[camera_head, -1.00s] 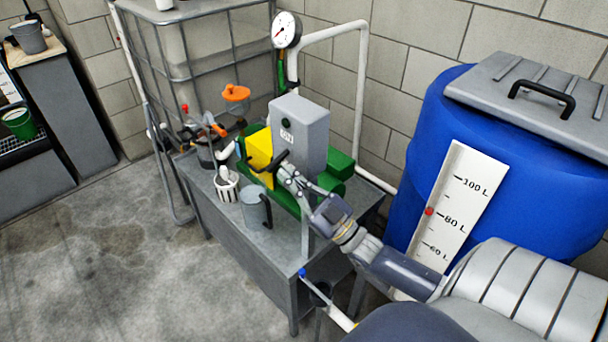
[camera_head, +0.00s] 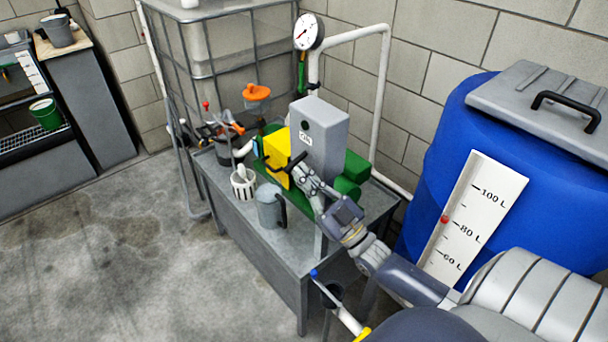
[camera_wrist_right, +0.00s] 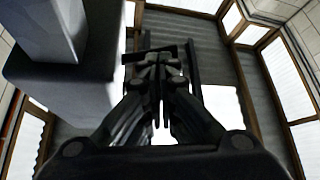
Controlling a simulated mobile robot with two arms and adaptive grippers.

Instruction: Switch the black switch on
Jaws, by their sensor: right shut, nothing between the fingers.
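The grey switch box (camera_head: 324,139) stands upright over the green and yellow machine. A label with small lettering that I cannot read surely and a dark round spot are on its face. A black bar (camera_head: 271,165), perhaps the black switch, sticks out below the box. My right gripper (camera_head: 297,164) is shut at this bar, in front of the box. In the right wrist view, the closed fingers (camera_wrist_right: 157,68) point at a short black crosspiece (camera_wrist_right: 135,57), with the grey box (camera_wrist_right: 60,95) to the left. I cannot tell whether they touch it. My left gripper is out of view.
The metal table (camera_head: 262,249) carries a grey jug (camera_head: 268,210), a striped cup (camera_head: 243,187) and the yellow housing (camera_head: 275,147). A blue barrel (camera_head: 436,159) stands right of my right arm. Open concrete floor (camera_head: 120,250) lies to the left.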

